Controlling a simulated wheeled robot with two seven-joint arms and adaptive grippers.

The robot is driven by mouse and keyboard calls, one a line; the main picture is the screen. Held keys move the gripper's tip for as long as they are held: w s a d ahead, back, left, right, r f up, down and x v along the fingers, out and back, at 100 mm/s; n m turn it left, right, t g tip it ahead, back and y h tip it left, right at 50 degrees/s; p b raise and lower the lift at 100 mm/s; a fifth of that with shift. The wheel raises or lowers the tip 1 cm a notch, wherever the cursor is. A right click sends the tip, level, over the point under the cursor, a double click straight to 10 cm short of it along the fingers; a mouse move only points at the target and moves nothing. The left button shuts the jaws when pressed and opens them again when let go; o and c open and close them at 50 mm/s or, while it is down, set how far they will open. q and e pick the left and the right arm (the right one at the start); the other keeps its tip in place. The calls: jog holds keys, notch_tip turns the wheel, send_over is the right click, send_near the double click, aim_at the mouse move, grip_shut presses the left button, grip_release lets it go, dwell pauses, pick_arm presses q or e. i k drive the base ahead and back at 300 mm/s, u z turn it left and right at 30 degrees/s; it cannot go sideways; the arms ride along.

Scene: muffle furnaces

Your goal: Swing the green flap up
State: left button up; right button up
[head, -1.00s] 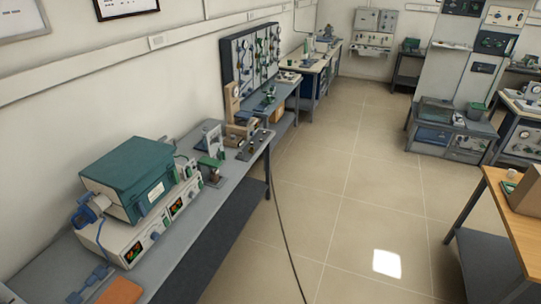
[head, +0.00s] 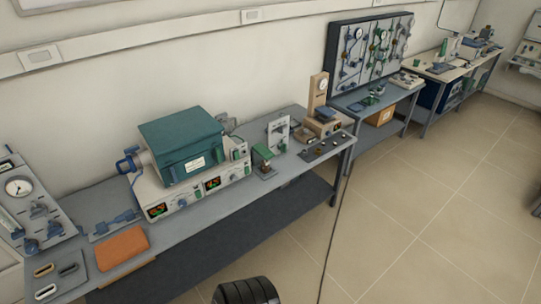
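A dark green box-shaped furnace (head: 180,146) sits on top of a light grey control unit (head: 190,197) with lit displays, on the grey bench by the wall. Its front faces the bench's front edge and carries a white label (head: 195,163); it looks closed. A small green plate (head: 262,152) sits on a short stand to the right of the control unit. I cannot tell for sure which green part is the flap. Neither of my grippers is in view.
The grey bench (head: 205,220) also holds an orange-brown pad (head: 122,248), blue clamp parts (head: 115,223) and a gauge panel (head: 30,200) at the left. A wooden-backed gauge (head: 318,95) stands farther right. Tiled floor (head: 400,210) is open at the right. A dark cable crosses it.

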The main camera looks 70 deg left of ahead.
aim_at(261, 150)
jog(key=u, duration=0.7)
jog(key=i, duration=0.9)
jog(key=u, duration=0.95)
